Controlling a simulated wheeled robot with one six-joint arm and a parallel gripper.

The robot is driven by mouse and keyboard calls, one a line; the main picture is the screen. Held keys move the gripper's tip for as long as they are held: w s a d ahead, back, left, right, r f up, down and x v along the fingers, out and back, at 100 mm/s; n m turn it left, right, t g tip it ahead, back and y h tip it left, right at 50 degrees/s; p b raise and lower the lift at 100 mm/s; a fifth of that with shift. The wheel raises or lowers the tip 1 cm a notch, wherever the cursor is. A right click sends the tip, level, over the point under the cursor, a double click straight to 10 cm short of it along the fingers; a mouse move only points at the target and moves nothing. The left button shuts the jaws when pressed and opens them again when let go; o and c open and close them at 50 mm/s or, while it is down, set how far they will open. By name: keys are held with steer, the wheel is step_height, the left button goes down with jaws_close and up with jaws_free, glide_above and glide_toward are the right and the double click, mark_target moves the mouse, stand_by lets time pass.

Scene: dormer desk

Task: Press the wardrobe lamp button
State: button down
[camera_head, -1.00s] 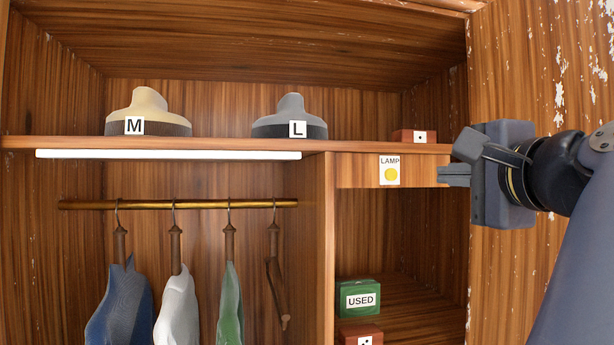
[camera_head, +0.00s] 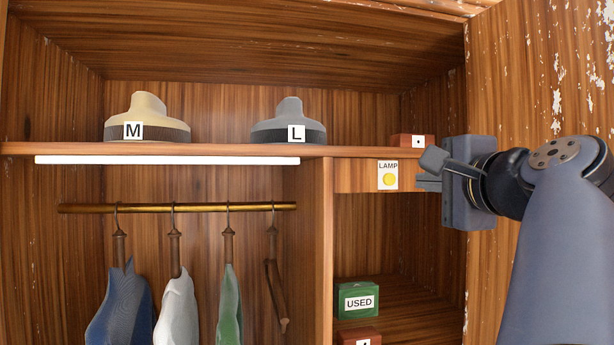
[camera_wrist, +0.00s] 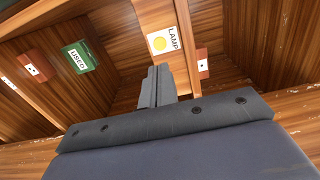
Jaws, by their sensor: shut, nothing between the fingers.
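The lamp button (camera_head: 389,179) is a yellow disc on a white plate marked LAMP, on the wooden front strip under the shelf's right part. In the wrist view the yellow button (camera_wrist: 160,43) shows just beyond the fingertips. My gripper (camera_head: 420,182) is shut and empty, its fingers pointing left, close to the right of the plate at about the button's height. A small gap shows between the fingertips and the plate in the head view. In the wrist view my gripper (camera_wrist: 157,72) points toward the button. The white lamp strip (camera_head: 168,160) runs under the shelf at the left.
Hats marked M (camera_head: 147,120) and L (camera_head: 289,124) and a small red box (camera_head: 411,141) stand on the shelf (camera_head: 220,150). Several hangers with clothes hang from a brass rail (camera_head: 180,208). A green box marked USED (camera_head: 357,299) sits in the lower right compartment.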

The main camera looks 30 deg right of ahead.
mark_target(391, 180)
steer(key=p+x, duration=0.3)
steer(key=x, duration=0.6)
steer(key=shift+d, duration=0.1)
